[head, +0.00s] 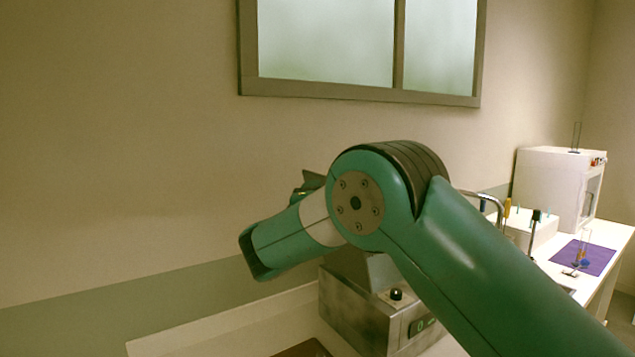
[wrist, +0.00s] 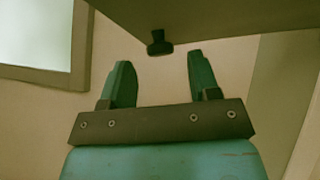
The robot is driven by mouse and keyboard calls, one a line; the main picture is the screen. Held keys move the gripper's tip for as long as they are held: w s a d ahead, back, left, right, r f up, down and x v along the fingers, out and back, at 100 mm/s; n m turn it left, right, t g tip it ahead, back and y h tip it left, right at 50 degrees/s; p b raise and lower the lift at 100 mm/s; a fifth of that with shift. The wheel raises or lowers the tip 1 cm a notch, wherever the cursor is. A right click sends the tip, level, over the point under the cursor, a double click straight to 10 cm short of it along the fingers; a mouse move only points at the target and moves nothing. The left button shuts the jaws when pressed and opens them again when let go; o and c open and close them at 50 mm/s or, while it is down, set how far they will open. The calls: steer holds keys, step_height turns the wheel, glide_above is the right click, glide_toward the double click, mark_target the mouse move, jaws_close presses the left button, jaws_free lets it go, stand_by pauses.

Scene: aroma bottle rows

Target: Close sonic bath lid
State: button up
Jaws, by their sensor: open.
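The sonic bath (head: 352,309) is a grey metal box on the counter, with a black knob and a small green display on its front. My arm hides much of its top. In the wrist view a broad flat panel (wrist: 215,16), which looks like the lid, crosses the top, with a small black knob (wrist: 159,43) at its edge. My gripper (wrist: 162,72) is open and empty. Its two green fingers point toward the panel, and the black knob appears between and just beyond the fingertips. I cannot tell whether they touch. My gripper is mostly hidden in the head view.
A white cabinet (head: 549,187) stands at the far right of the counter. A purple mat (head: 598,262) with small glassware lies in front of it. A curved metal tap and several bottles stand behind my arm. A window (head: 330,40) is on the wall.

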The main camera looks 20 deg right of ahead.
steer(key=shift+p+x, duration=0.4)
steer(key=shift+x, duration=0.95)
